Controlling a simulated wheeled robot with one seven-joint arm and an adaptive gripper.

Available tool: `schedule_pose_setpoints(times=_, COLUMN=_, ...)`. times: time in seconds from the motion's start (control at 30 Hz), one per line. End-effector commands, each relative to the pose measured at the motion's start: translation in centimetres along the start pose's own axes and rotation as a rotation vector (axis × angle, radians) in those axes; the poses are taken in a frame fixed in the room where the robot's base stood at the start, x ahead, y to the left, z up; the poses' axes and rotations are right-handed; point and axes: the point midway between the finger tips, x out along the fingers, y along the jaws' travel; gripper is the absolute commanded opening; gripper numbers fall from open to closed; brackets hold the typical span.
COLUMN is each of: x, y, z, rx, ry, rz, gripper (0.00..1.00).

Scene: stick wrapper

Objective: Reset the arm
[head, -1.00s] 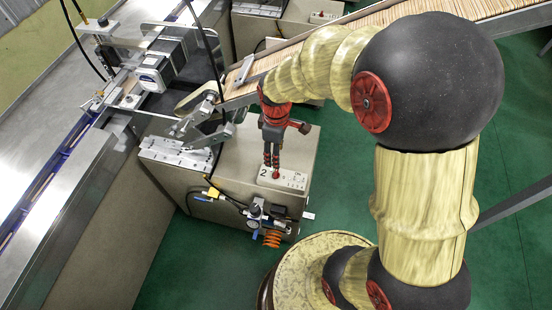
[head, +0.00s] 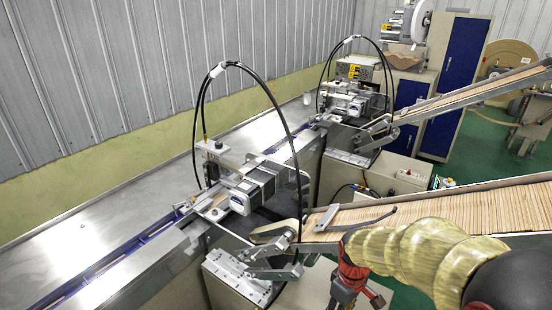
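My arm (head: 430,255), pale yellow with dark joints, enters from the lower right in the head view and reaches left below the near stick chute. My gripper (head: 342,301), red and black, hangs down at the bottom edge beside the near machine. Its fingertips are at or below the picture's edge, so whether it is open or shut does not show. I see nothing held in the part that shows.
The near chute (head: 460,212) full of sticks runs just above my arm. The near wrapper head (head: 250,185), with looped black cables, stands left of my gripper on a long steel table (head: 130,215). A second machine (head: 345,100) and blue cabinets (head: 465,55) stand behind.

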Motion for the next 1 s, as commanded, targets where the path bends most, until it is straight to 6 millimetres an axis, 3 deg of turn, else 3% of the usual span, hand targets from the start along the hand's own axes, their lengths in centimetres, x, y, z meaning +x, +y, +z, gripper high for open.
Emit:
schedule_pose_setpoints(times=0.07, x=0.1, y=-0.9, z=1.1, rx=0.087, ry=-0.018, rz=-0.014, gripper=0.45)
schedule_pose_setpoints(times=0.17, x=-1.4, y=-1.8, z=2.2, rx=0.21, ry=-0.015, rz=-0.01, gripper=0.45)
schedule_pose_setpoints(times=0.6, x=-13.8, y=-6.7, z=8.3, rx=0.659, ry=0.233, rz=0.087, gripper=0.45)
schedule_pose_setpoints(times=0.8, x=-18.7, y=-8.4, z=10.4, rx=0.682, ry=0.406, rz=0.145, gripper=0.45)
schedule_pose_setpoints(times=1.0, x=-21.5, y=-8.8, z=10.9, rx=0.675, ry=0.499, rz=0.178, gripper=0.45)
